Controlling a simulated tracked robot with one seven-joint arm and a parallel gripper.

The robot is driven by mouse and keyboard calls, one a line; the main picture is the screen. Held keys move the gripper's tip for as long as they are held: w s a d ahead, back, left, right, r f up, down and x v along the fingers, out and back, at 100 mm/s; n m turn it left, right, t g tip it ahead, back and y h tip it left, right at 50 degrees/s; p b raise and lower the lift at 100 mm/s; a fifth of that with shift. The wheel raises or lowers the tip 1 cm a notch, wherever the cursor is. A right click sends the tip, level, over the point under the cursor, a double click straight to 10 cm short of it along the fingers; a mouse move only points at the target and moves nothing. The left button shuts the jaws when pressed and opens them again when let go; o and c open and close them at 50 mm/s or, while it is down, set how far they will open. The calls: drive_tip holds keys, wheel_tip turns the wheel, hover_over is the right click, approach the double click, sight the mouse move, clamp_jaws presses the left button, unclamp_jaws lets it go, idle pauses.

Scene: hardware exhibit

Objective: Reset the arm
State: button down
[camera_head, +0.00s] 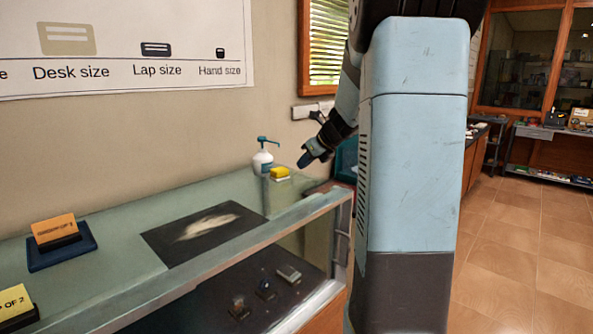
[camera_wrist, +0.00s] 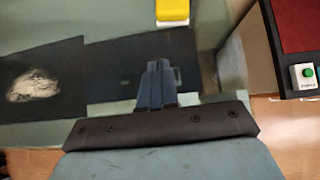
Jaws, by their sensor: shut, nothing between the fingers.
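My gripper (camera_head: 308,158) hangs over the far right end of the glass display case (camera_head: 130,216) in the head view, pointing down and left. It also shows in the wrist view (camera_wrist: 157,66), its fingers together with nothing between them. My blue-grey column covers much of the arm in the head view. A yellow sponge (camera_head: 279,173) lies on the case top near the gripper, apart from it; it is at the top of the wrist view (camera_wrist: 172,10).
A white pump bottle (camera_head: 263,160) stands behind the sponge. A dark mat with a pale patch (camera_head: 205,232) and an orange card on a stand (camera_head: 54,230) are on the case. A green button box (camera_wrist: 305,75) is at the right in the wrist view. Tiled floor (camera_head: 525,240) at right is clear.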

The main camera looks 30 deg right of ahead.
drive_tip(key=s+a+r+n+g, duration=0.1)
drive_tip(key=s+a+r+n, duration=0.1)
drive_tip(key=s+a+n, duration=0.55)
drive_tip(key=s+a+r+n+g, duration=0.1)
drive_tip(key=s+a+r+n, duration=0.2)
drive_tip(key=s+a+n, duration=0.5)
drive_tip(key=s+a+f+n+h, duration=0.1)
drive_tip(key=s+n, duration=0.7)
drive_tip(key=s+a+f+n+h, duration=0.2)
drive_tip(key=s+n, duration=0.6)
drive_tip(key=s, duration=0.1)
drive_tip(key=shift+s+f+g, duration=0.2)
drive_tip(key=shift+g, duration=0.2)
